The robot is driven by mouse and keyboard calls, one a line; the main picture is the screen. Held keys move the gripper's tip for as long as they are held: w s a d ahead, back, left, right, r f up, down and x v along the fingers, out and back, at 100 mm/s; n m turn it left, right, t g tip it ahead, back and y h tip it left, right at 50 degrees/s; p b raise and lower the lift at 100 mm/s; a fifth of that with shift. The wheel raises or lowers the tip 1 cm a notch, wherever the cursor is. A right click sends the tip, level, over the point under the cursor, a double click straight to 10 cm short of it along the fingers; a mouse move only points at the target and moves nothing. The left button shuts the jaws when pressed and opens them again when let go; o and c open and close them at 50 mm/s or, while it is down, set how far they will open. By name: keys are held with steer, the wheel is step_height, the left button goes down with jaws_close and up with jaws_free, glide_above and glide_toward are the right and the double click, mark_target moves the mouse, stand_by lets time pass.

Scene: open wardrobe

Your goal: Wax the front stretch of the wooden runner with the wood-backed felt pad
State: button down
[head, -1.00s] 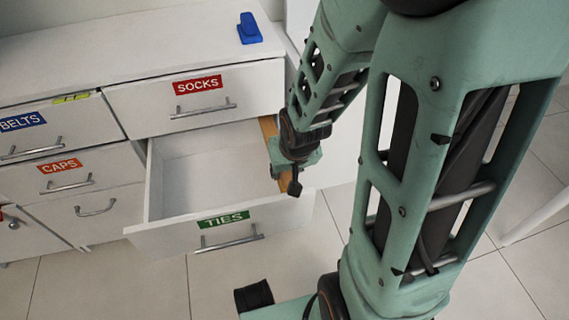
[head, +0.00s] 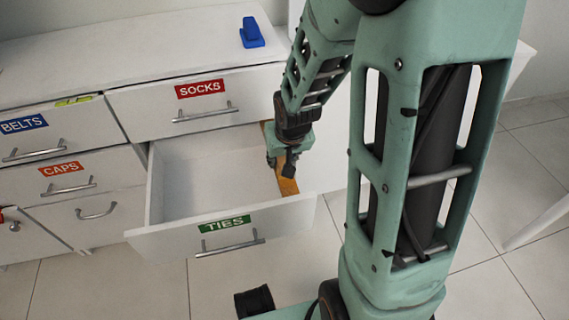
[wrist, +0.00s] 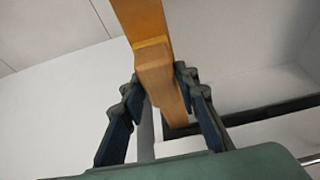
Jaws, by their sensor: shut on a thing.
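The wooden runner (head: 288,186) is an orange-brown strip along the right side of the open TIES drawer; it crosses the wrist view (wrist: 140,18) from the top. My gripper (head: 281,164) is over the runner, a little behind its front end. In the wrist view my gripper (wrist: 158,80) is shut on the wood-backed felt pad (wrist: 153,62), a paler wooden block lined up along the runner. The felt underside is hidden, and I cannot tell whether it touches the runner. In the head view my gripper hides the pad and the runner's middle.
The TIES drawer (head: 168,240) stands open and empty. The closed SOCKS drawer (head: 150,108) is above it, with BELTS and CAPS drawers at left. A blue object (head: 251,36) lies on the white top. Tiled floor is in front.

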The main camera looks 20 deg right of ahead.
steer(key=shift+w, duration=3.55)
steer(key=shift+s, duration=6.4)
steer(key=shift+w, duration=6.45)
steer(key=shift+r, duration=0.1)
step_height(320, 180, up, 7)
steer(key=p, duration=0.5)
